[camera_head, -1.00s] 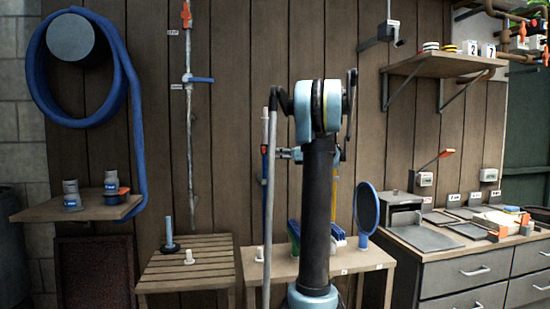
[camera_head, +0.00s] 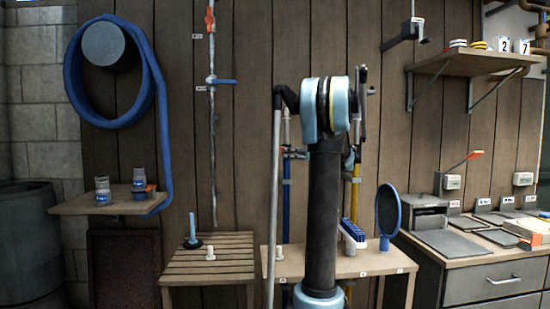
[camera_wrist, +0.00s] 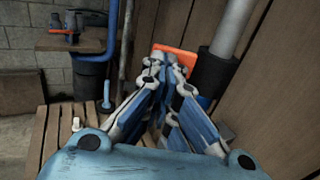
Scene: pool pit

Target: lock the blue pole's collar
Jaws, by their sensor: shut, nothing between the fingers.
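The blue pole (camera_head: 287,210) stands against the plank wall, just left of my arm in the head view, with a grey tube above its dark collar (camera_head: 287,152). An orange tab (camera_wrist: 176,57) sticks out left from the collar. My gripper (camera_wrist: 170,75) is shut and empty, its tips just in front of the tab. I cannot tell if they touch. In the head view my gripper is hidden behind my arm.
A yellow pole (camera_head: 355,190) stands right of my arm. Below are a table (camera_head: 340,263) with a blue brush (camera_head: 353,233) and a round blue-rimmed paddle (camera_head: 388,210), and a slatted bench (camera_head: 208,268). A shelf (camera_head: 100,206) holds fittings at left. A drawer cabinet (camera_head: 480,270) stands at right.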

